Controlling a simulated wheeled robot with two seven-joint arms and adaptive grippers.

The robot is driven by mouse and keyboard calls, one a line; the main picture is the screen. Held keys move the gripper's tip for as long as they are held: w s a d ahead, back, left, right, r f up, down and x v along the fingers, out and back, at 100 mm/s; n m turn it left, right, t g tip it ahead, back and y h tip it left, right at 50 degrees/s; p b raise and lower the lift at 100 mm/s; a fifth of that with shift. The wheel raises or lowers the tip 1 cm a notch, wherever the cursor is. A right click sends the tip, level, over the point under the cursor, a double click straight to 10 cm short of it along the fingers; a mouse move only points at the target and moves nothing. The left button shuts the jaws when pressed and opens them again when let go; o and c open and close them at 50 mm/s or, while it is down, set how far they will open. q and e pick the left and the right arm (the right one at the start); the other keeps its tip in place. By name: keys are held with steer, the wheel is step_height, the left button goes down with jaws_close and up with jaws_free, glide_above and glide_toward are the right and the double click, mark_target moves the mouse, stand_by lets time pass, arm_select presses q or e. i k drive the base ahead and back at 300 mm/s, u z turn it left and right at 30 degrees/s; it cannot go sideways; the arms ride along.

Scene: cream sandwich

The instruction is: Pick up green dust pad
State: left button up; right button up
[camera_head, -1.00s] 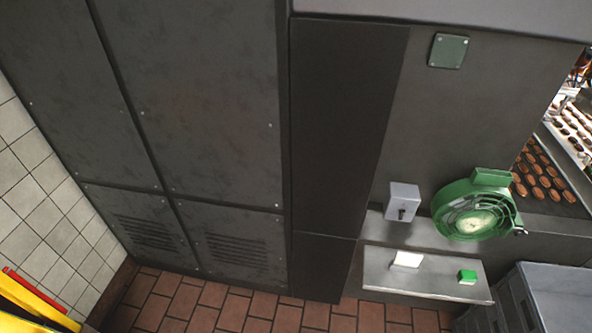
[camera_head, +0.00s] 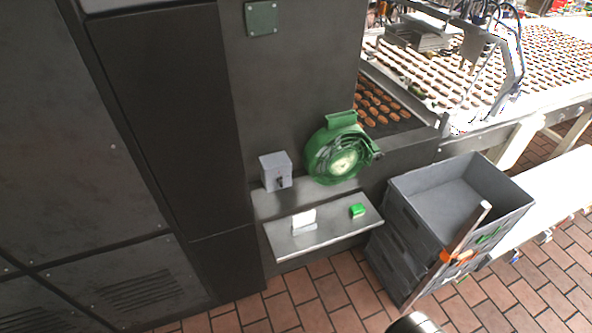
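A small bright green pad (camera_head: 357,211) lies on the right part of a grey metal shelf (camera_head: 293,248) that juts from the dark machine. A white block (camera_head: 304,221) sits to its left on the same shelf, with clear shelf between them. Neither of my grippers shows in the head view. Nothing touches the green pad, and its top is in plain view.
A round green fan-like unit (camera_head: 319,165) and a grey switch box (camera_head: 276,171) are above the shelf. Stacked grey crates (camera_head: 408,212) stand right of it, near a pole (camera_head: 466,232). A conveyor (camera_head: 522,82) carries brown pieces behind. Brick floor (camera_head: 290,305) lies open below the shelf.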

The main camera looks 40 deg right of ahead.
mark_target(358, 210)
steer(key=z, duration=1.8)
